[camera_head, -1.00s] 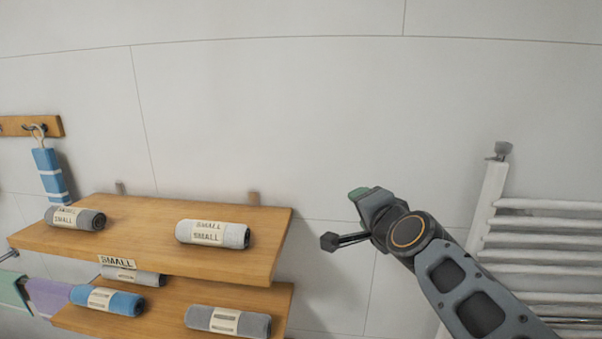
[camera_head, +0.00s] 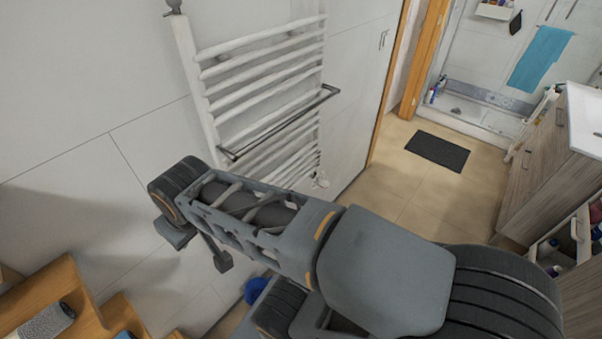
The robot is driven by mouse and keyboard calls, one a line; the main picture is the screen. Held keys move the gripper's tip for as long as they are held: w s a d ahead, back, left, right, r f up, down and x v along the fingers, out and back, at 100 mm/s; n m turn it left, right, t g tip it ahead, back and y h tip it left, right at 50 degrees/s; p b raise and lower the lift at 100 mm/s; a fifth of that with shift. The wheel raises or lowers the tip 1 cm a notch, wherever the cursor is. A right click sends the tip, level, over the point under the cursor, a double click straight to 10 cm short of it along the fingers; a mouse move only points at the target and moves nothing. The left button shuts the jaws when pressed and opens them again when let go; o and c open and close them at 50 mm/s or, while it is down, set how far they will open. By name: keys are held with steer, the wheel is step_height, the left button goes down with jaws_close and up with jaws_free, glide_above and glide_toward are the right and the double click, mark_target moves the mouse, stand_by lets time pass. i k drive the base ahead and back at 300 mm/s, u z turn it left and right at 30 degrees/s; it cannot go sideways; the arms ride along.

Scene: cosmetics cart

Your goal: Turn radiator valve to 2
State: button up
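A white ladder-style radiator (camera_head: 190,75) hangs on the wall in the upper left of the head view. A small pale fitting (camera_head: 320,181) at its lower right end looks like the valve. It is too small and blurred to read a number or setting. Another small grey fitting (camera_head: 174,6) sits on top of its left post. My arm crosses the lower middle of the view, in front of the wall below the radiator. My gripper (camera_head: 205,252) is at the lower left, apart from the valve. It is partly hidden behind my arm, and its opening is unclear.
Wooden shelves (camera_head: 60,290) with a rolled towel (camera_head: 45,320) are at the lower left. A blue round object (camera_head: 256,290) shows below my arm. A dark mat (camera_head: 437,151) lies on the open tiled floor. A wood-fronted cabinet (camera_head: 535,165) stands at the right.

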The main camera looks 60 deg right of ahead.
mark_target(322, 182)
steer(key=z, duration=2.3)
steer(key=i, duration=0.85)
steer(key=u, duration=0.25)
